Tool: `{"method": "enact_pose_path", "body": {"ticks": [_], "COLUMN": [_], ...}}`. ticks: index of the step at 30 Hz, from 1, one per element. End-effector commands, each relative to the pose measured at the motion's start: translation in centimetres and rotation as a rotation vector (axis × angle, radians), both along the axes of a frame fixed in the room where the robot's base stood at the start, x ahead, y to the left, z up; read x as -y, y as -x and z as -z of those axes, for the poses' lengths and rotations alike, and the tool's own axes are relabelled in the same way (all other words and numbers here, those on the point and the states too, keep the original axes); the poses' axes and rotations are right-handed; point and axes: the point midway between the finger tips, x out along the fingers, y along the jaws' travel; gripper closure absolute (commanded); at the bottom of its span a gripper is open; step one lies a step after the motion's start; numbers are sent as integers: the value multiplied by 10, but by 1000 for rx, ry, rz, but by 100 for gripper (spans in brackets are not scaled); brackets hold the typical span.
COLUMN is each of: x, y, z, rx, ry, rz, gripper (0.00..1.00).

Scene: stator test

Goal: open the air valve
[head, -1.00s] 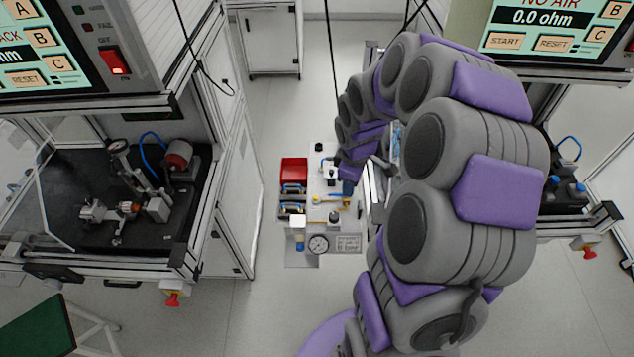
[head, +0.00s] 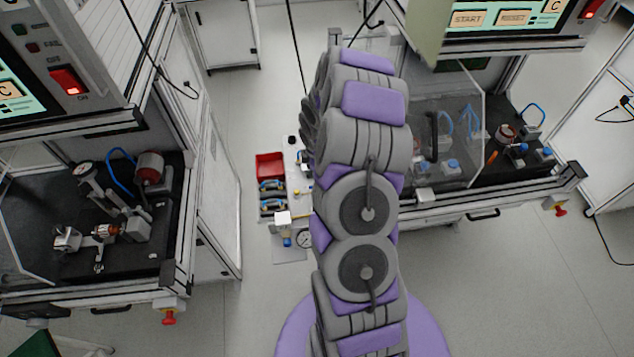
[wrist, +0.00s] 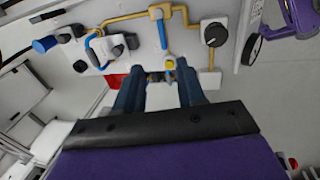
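In the wrist view, a pale panel (wrist: 200,57) carries yellow air pipes (wrist: 125,21), a blue lever (wrist: 162,30) hanging from a pipe fitting, a second blue curved lever (wrist: 92,48) and a black round knob (wrist: 215,35). I cannot tell for sure which of these is the air valve. My gripper (wrist: 160,80) is open, its two dark blue fingers apart and pointing at the panel's edge below the first blue lever. Nothing is clearly held between them. In the head view my arm hides my gripper and much of the panel.
Test benches stand on both sides, the left one (head: 90,225) and the right one (head: 480,190). Clear floor lies between the left bench and the panel.

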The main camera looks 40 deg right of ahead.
Motion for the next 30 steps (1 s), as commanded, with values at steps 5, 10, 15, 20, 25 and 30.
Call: {"method": "enact_pose_path", "body": {"ticks": [5,10,15,20,25,30], "x": [4,18,26,18,11,17], "y": [-4,-9,-13,-18,-18,-21], "z": [32,65,93,110,118,121], "rx": [-6,-4,-2,1,-3,1], "ry": [-2,-15,-18,-10,0,-4], "rz": [-4,-1,2,-2,-2,-2], "gripper": [61,61,61,61,61,61]}}
